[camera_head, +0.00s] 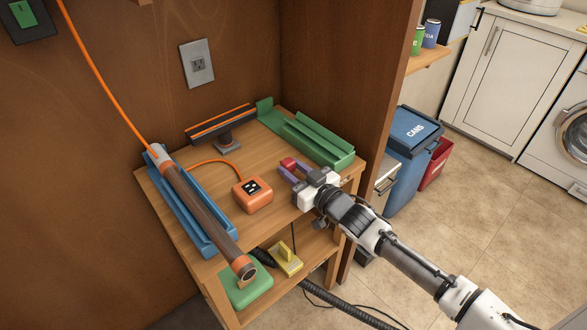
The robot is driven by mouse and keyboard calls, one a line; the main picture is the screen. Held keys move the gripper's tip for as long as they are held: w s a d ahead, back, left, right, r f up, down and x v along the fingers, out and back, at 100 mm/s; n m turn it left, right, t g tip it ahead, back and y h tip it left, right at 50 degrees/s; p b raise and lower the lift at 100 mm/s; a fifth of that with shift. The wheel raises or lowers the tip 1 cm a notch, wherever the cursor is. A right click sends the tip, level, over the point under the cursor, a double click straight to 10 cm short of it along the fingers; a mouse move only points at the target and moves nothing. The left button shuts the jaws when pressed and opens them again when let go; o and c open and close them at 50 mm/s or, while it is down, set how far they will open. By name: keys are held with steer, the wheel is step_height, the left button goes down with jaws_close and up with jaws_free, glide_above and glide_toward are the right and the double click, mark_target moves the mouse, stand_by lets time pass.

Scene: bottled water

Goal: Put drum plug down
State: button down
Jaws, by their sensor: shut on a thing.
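My gripper (294,170) is over the right part of the wooden table top (240,160), with its fingers pointing to the back left. It is shut on a small red thing at its fingertips, which I take to be the drum plug (288,163). The plug is small in this view and partly hidden by the fingers. I cannot tell whether it touches the table top or is held just above it.
An orange power box (252,194) sits left of my gripper. A green tray (318,140) lies behind and to the right. A blue trough (190,205) with a brown tube (205,205) lies along the left. A wooden side panel (362,80) rises at the right.

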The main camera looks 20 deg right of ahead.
steer(key=shift+f+b, duration=0.6)
steer(key=shift+b, duration=0.05)
